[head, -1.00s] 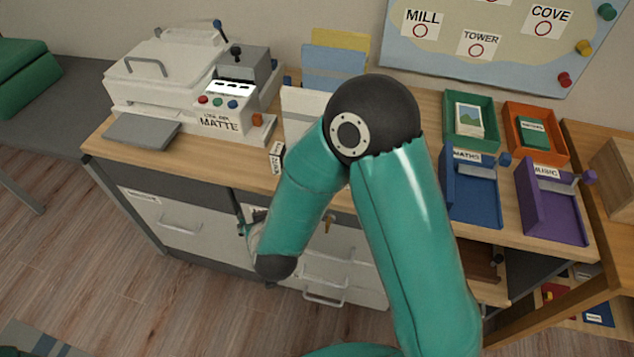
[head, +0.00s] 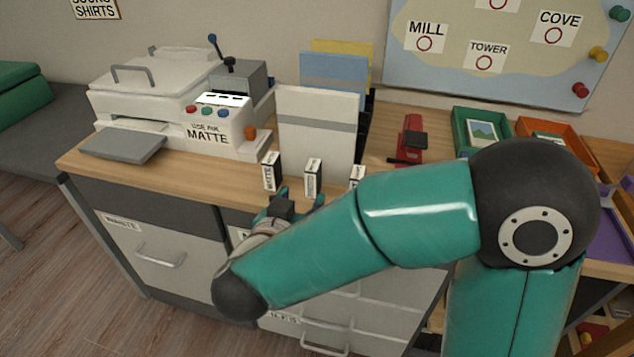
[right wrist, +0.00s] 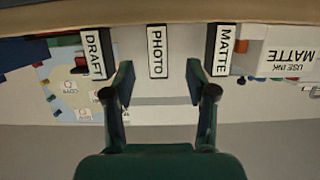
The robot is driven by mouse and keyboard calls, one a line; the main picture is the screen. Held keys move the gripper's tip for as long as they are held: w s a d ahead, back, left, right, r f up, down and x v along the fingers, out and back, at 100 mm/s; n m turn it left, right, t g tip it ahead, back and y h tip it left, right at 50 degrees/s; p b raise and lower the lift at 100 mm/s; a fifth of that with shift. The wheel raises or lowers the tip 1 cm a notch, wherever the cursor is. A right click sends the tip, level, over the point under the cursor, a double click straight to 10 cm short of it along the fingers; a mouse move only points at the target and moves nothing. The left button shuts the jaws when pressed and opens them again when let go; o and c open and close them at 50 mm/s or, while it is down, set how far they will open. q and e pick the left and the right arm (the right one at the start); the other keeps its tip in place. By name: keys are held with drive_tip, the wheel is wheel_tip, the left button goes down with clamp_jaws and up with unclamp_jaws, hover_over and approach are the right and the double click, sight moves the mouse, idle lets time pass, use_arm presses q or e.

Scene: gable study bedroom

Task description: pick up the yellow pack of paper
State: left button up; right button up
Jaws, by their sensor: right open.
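The yellow pack of paper (head: 357,50) stands upright at the back of a row of packs on the desk in the head view. Only its top and right edge show, behind a blue pack (head: 333,72) and a white pack with a grey stripe (head: 318,108). My right gripper (head: 302,198) is open and empty at the desk's front edge, in front of the small label blocks and well short of the yellow pack. Its spread fingers (right wrist: 158,82) show in the right wrist view. I cannot make out the yellow pack there. My left gripper is out of view.
Label blocks DRAFT (right wrist: 92,54), PHOTO (right wrist: 157,51) and MATTE (right wrist: 220,50) stand in front of the packs. A white printer (head: 170,95) is left of the packs. A red tool (head: 411,140) and trays, one green (head: 461,128), are to the right.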

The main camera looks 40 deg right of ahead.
sight(310, 187)
drive_tip(key=x, duration=0.3)
drive_tip(key=b+x, duration=0.2)
drive_tip(key=x, duration=0.2)
drive_tip(key=shift+w+d+f, duration=0.1)
drive_tip(key=shift+d+f, duration=0.15)
drive_tip(key=shift+d, duration=0.1)
drive_tip(key=shift+w+d, duration=0.3)
clamp_jaws()
